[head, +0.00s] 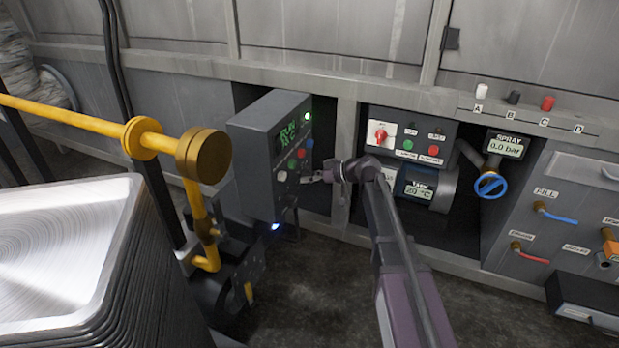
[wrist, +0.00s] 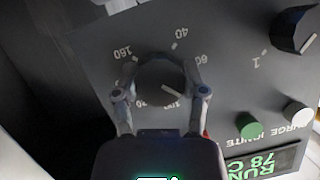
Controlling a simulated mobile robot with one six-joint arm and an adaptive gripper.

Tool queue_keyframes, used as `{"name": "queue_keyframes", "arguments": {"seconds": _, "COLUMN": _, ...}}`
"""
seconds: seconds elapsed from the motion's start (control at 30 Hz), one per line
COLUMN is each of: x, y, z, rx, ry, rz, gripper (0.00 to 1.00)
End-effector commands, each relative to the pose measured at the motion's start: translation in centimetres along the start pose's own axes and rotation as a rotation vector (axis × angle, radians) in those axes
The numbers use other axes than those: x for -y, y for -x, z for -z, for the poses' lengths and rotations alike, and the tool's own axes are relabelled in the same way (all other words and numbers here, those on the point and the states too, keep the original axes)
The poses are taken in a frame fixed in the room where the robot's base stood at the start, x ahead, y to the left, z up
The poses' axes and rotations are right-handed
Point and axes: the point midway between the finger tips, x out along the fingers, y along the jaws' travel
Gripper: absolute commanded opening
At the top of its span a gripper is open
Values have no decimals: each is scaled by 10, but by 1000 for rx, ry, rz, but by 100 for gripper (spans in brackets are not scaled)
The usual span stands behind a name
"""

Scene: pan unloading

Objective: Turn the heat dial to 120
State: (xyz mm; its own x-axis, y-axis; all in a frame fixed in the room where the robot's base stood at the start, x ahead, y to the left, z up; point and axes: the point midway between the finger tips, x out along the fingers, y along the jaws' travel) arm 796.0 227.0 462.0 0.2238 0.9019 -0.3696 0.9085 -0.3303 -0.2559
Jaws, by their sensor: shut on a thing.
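The heat dial (wrist: 155,84) is a dark round knob on the grey control panel (wrist: 95,45), seen upside down in the wrist view. My gripper (wrist: 162,72) is shut on the dial, with one finger on each side of it. A white pointer line on the dial points to the lower right in the wrist view. The marks 40, 60 and 160 are readable around it. A number by the pointer is partly hidden and I cannot read it surely. In the head view my gripper (head: 309,178) reaches the panel's face (head: 251,172) and hides the dial.
A green display (wrist: 262,163) reads RUN 78 C. A green button (wrist: 247,125), a white button (wrist: 297,114) and another black knob (wrist: 293,30) sit nearby. Yellow pipe (head: 75,114) and stacked pans (head: 75,240) stand left; a TANK unit (head: 420,192) stands right.

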Motion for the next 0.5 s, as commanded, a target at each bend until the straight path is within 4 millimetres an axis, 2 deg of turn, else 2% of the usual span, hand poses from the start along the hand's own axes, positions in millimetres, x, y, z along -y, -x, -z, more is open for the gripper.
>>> {"name": "queue_keyframes", "arguments": {"seconds": 0.5, "x": -1, "y": -2, "z": -1, "rx": 0, "ry": -295, "rz": 126, "gripper": 8}}
